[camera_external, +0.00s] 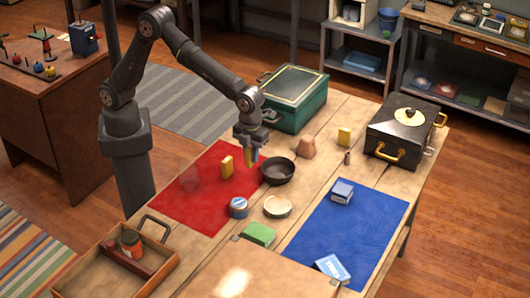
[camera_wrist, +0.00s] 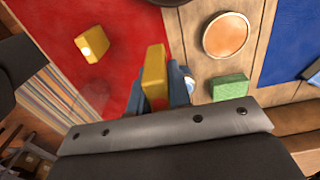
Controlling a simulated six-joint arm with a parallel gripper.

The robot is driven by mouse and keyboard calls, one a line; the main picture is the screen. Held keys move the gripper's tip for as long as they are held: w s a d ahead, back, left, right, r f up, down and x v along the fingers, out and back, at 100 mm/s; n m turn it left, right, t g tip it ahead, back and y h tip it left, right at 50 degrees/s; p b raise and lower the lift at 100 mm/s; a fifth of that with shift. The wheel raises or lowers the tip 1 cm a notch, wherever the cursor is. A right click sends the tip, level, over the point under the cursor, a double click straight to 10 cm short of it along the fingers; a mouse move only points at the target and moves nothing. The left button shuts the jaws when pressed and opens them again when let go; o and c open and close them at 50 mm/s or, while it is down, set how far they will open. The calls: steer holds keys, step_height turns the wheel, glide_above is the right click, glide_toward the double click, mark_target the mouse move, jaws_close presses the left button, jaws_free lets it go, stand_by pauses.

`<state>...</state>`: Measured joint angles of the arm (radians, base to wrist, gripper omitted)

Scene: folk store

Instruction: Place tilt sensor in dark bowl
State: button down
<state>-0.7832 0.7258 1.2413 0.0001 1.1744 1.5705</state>
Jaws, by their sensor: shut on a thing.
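My gripper (camera_external: 251,157) is shut on a yellow block (camera_wrist: 155,75), which may be the tilt sensor; no label shows. In the external view the gripper and block are above the right edge of the red mat, just left of the dark bowl (camera_external: 278,172). The bowl looks empty and sits on the table; only a sliver of its rim shows at the top of the wrist view (camera_wrist: 170,2). A similar yellow block (camera_external: 227,166) stands on the red mat, apart from the gripper; it also shows in the wrist view (camera_wrist: 92,45).
A blue can (camera_external: 238,208), a pale round dish (camera_external: 277,207) and a green block (camera_external: 258,234) lie in front of the bowl. A green case (camera_external: 294,98) stands behind, a black pot (camera_external: 400,128) back right. The blue mat (camera_external: 345,225) has open room.

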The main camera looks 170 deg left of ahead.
steer(key=shift+s+a+f, duration=0.1)
steer(key=shift+s+f, duration=0.1)
steer(key=s+a+f, duration=0.1)
steer(key=a+f, duration=0.1)
steer(key=a, duration=0.1)
steer(key=s+a+f, duration=0.1)
steer(key=a+f, duration=0.1)
steer(key=a, duration=0.1)
steer(key=s+a+f, duration=0.2)
steer(key=a, duration=0.2)
steer(key=shift+a+f, duration=0.1)
steer(key=shift+f, duration=2.2)
steer(key=shift+f, duration=0.15)
steer(key=c, duration=1.3)
jaws_free()
step_height(320, 180, up, 12)
steer(key=shift+r, duration=0.15)
